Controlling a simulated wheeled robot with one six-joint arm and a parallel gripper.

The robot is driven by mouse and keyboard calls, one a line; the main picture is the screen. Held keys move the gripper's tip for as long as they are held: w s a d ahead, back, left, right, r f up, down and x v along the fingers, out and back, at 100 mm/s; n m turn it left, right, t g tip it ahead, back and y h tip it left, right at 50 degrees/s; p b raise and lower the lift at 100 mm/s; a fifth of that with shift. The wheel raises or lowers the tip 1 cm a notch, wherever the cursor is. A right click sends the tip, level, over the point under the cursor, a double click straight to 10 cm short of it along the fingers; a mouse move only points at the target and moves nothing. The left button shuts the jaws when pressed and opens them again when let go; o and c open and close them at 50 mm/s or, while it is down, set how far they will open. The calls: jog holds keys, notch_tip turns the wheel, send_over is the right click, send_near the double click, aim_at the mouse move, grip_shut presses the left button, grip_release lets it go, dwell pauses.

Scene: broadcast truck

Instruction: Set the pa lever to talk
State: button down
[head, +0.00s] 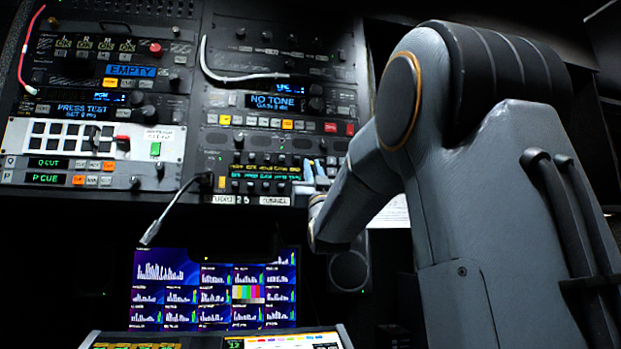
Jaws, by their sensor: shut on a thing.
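My arm comes in from the right and reaches to the lower right part of the middle rack panel (226,138). My gripper (314,173) shows only as small pale shapes just past the wrist, close against the panel. It is shut on a small control there, which I take to be the pa lever. The lever itself is hidden by the fingers and wrist, so its position and lettering cannot be read.
A monitor (214,290) with colour bars stands below, above a lit control desk (210,340). A pale button panel (92,152) is at the left. A white cable (240,77) loops across the rack.

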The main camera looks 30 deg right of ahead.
dwell(0.3)
jog(key=c, duration=1.8)
grip_release()
jog(key=b+v, duration=0.2)
jog(key=v, duration=0.6)
